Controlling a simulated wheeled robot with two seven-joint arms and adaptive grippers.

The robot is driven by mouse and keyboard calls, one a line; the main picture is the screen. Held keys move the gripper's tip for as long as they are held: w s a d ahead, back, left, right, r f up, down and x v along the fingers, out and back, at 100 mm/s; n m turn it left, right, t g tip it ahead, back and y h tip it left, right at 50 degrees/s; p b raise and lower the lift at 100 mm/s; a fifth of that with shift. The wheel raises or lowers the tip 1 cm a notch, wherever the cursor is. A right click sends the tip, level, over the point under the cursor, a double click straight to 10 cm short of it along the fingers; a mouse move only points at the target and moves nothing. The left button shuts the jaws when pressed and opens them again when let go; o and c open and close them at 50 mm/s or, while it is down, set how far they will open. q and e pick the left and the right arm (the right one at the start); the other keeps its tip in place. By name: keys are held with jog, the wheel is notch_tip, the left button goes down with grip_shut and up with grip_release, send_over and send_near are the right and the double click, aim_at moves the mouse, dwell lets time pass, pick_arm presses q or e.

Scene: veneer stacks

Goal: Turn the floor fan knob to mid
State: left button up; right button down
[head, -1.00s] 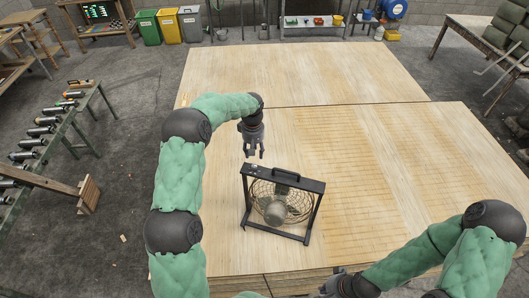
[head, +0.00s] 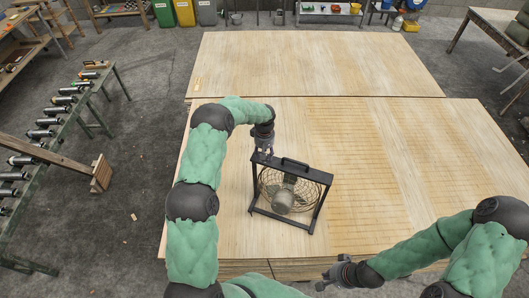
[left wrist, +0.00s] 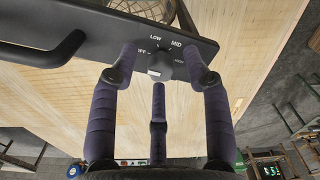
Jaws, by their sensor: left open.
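The black-framed floor fan (head: 312,175) stands on the pale veneer stack, its round wire cage inside the frame. In the left wrist view its dark top panel (left wrist: 95,28) carries a small round knob (left wrist: 158,68) with the labels OFF, LOW and MID around it; a further label is partly covered by a finger. The knob's pointer direction is unclear. My left gripper (head: 264,154) is at the top left corner of the fan; in the wrist view its open fingers (left wrist: 160,62) stand on either side of the knob, touch unclear. My right gripper (head: 328,279) is empty near the front edge.
The veneer stack (head: 400,140) is clear behind and right of the fan. A green bench (head: 92,100) with several cylindrical tools stands at the left. Bins, including a yellow one (head: 184,12), and a shelf (head: 330,17) are at the back.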

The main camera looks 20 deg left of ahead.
pick_arm(q)
jog(key=shift+f, duration=0.1)
grip_shut()
